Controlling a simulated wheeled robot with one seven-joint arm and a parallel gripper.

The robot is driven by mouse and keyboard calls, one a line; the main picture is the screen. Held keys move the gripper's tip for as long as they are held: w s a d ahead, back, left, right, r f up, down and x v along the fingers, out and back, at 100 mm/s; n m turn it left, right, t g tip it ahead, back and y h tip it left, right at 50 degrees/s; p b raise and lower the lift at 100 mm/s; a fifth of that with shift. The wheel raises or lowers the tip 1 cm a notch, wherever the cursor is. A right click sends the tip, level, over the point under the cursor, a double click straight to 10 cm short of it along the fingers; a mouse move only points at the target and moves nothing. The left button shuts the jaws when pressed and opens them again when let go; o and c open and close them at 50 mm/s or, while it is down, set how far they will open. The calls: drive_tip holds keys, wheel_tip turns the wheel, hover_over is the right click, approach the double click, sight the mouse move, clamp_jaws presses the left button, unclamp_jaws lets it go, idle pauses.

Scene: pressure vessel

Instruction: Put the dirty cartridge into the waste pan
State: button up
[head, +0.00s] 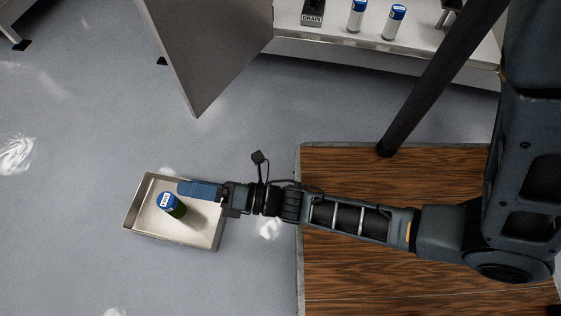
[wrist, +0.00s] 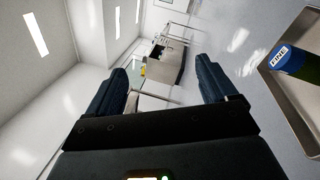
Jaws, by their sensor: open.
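The waste pan (head: 205,233), a shallow metal tray, sits at the lower left in the head view and at the right edge of the wrist view (wrist: 296,122). The dirty cartridge (head: 170,204), dark green with a blue labelled cap, is inside the pan's outline in the head view. It also shows at the right of the wrist view (wrist: 297,63), apart from the fingers. My gripper (head: 184,188) is over the pan's upper edge, beside the cartridge. In the wrist view its two blue fingers (wrist: 170,82) are spread, with nothing between them.
Two white, blue-capped cartridges (head: 357,15) (head: 394,22) stand on a bench (head: 340,48) at the top, beside a block marked DRAIN (head: 312,12). A grey panel (head: 215,50) hangs left of the bench. Grey floor (head: 90,130) around the pan is clear. A wooden surface (head: 390,280) lies under my arm.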

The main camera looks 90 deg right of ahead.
drive_tip(key=s+a+r+m+g+y, duration=0.2)
drive_tip(key=s+r+m+g, duration=0.3)
drive_tip(key=s+r+m, duration=1.1)
drive_tip(key=s+a+m, duration=0.1)
drive_tip(key=m, duration=0.4)
drive_tip(key=shift+a+r, duration=0.2)
drive_tip(key=shift+r, duration=0.2)
